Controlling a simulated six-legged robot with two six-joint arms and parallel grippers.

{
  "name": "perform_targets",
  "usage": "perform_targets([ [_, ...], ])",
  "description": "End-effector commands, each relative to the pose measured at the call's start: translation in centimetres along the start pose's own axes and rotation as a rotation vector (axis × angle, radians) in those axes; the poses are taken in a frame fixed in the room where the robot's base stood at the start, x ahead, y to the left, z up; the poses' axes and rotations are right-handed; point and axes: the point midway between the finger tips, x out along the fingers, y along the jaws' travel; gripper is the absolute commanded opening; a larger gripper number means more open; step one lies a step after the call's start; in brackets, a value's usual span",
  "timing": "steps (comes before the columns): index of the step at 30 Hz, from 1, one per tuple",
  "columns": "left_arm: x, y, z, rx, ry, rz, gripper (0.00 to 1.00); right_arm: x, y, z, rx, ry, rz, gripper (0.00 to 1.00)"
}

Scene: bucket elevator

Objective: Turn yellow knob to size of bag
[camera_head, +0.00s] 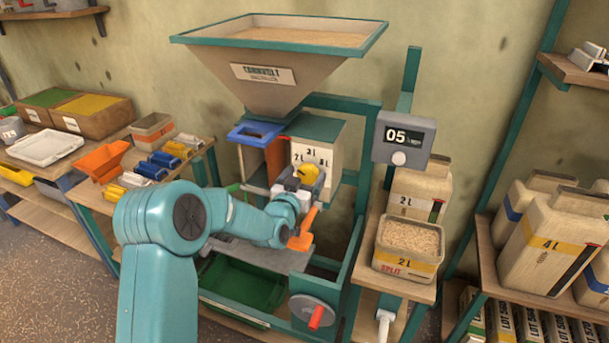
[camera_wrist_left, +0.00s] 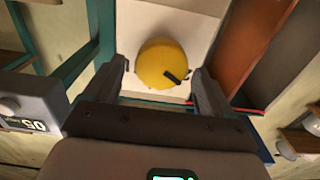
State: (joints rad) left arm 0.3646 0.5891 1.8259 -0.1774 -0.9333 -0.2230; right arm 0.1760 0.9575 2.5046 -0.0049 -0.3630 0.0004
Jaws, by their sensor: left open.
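The yellow knob (camera_head: 309,170) sits on a pale dial plate (camera_head: 311,153) printed with litre sizes such as 2L and 3L. In the left wrist view the knob (camera_wrist_left: 158,60) is round with a black pointer mark towards its lower right. My left gripper (camera_head: 305,180) is open in front of it. Its fingers (camera_wrist_left: 159,75) stand either side of the knob with gaps showing; contact is not visible. My right gripper is out of view.
A hopper (camera_head: 285,65) of grain stands above the dial. A grey display (camera_head: 403,138) reads 05 at right. An orange handle (camera_head: 303,230) is just below my left gripper. A red-handled crank wheel (camera_head: 313,312) is lower down. Filled bags (camera_head: 548,240) stand far right.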

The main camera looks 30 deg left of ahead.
Motion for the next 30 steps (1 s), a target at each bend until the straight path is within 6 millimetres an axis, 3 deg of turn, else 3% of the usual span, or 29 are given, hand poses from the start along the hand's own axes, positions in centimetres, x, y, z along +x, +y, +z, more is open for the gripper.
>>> perform_targets([
  [6, 0.0, 0.0, 0.1, 0.000, -0.001, 0.000, 0.84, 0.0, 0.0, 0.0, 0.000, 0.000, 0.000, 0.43],
  [8, 0.0, 0.0, 0.1, 0.000, -0.001, 0.000, 0.68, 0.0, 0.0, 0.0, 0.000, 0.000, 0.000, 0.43],
  [11, 0.0, 0.0, 0.0, 0.000, -0.001, 0.000, 0.35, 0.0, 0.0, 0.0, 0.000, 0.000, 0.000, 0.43],
  [12, 0.0, 0.0, 0.0, 0.000, 0.000, 0.000, 0.30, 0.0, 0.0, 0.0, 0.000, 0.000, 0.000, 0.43],
  [20, 0.0, 0.0, 0.2, 0.017, 0.001, 0.000, 0.30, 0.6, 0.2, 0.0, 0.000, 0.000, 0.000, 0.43],
  [30, 0.0, 0.2, 0.7, 0.203, 0.005, 0.000, 0.30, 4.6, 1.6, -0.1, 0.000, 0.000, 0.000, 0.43],
])
